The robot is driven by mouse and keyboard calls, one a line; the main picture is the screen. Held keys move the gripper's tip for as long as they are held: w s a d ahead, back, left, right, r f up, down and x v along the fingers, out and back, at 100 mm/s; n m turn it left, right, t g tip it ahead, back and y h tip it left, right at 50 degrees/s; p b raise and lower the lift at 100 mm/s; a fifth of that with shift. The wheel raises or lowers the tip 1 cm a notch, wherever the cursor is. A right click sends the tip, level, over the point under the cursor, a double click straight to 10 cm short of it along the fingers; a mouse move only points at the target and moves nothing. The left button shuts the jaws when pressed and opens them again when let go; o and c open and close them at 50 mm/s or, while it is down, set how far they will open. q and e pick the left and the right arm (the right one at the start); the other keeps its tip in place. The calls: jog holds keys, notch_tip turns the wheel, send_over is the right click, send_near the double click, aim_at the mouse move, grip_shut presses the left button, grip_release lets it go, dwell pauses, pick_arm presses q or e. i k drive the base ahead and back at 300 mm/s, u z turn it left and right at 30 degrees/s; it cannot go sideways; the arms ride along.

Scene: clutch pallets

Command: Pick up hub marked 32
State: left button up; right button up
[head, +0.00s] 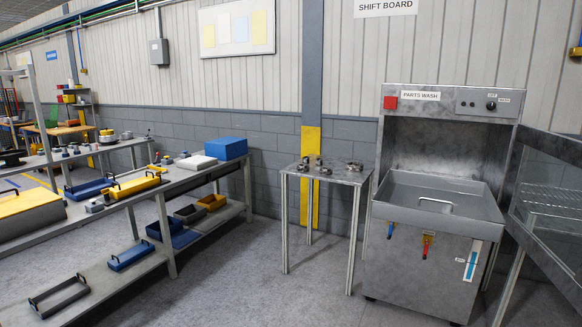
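No hub with a readable 32 shows in the head view; any markings on the parts are too small to read. Several small round metal parts, possibly hubs (326,171), sit on a small grey table (341,179) left of the parts washer. More grey metal parts (68,152) stand at the back of the long workbench on the left. Neither of my grippers is in view.
A parts washer (437,192) stands right of the small table, its glazed door (549,208) open to the right. The long workbench (165,182) holds blue and yellow trays and a blue box (226,149). The floor (235,275) in front is clear.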

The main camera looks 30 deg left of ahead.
aim_at(325, 171)
jog(key=u, duration=1.75)
jog(key=i, duration=6.25)
jog(key=z, duration=3.05)
